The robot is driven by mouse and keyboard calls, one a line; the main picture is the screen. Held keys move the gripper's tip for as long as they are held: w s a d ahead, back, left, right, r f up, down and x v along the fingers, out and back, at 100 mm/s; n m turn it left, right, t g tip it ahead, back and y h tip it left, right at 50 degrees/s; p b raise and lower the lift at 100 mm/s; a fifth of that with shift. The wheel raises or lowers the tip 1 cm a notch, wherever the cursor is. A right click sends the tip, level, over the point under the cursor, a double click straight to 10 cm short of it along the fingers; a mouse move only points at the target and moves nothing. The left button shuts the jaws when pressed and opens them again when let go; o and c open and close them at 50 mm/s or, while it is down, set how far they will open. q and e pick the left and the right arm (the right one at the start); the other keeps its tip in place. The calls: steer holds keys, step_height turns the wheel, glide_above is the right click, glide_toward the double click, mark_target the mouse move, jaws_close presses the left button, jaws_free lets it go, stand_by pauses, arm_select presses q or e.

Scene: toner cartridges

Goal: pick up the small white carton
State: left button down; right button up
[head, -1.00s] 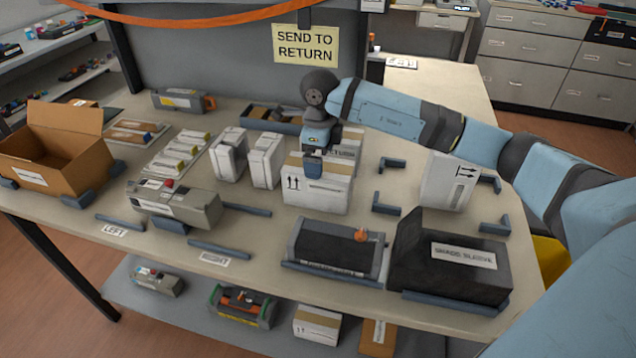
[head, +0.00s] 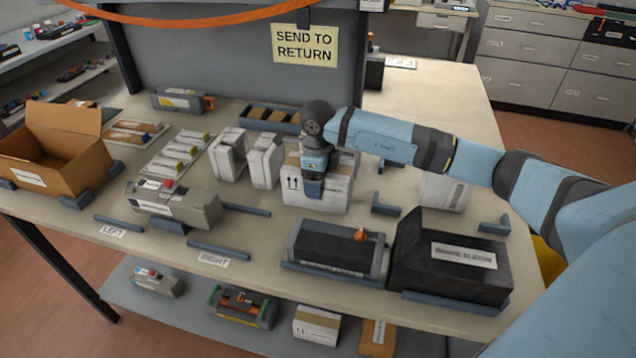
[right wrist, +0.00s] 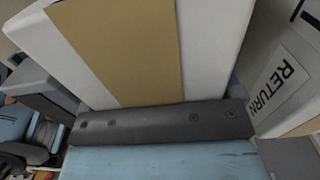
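A white carton (head: 330,198) with a tan tape strip and two black up arrows stands upright in the middle of the table. My right gripper (head: 313,189) points down in front of its upper face and overlaps it in the head view. In the right wrist view the tan-taped white carton (right wrist: 205,45) fills the space just beyond my gripper's dark bar (right wrist: 155,124). The fingertips are hidden, so I cannot tell whether they are open or touch it. Two narrow white cartons (head: 228,160) (head: 264,163) stand to its left. My left gripper is out of view.
A white carton (head: 446,190) stands at right, partly behind my forearm. A grey cartridge (head: 172,207), dark tray (head: 335,252) and black sleeve box (head: 448,263) line the front.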

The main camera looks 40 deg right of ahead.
steer(key=c, duration=0.4)
step_height(320, 180, up, 20)
steer(key=shift+r+p, duration=0.1)
steer(key=shift+p, duration=0.35)
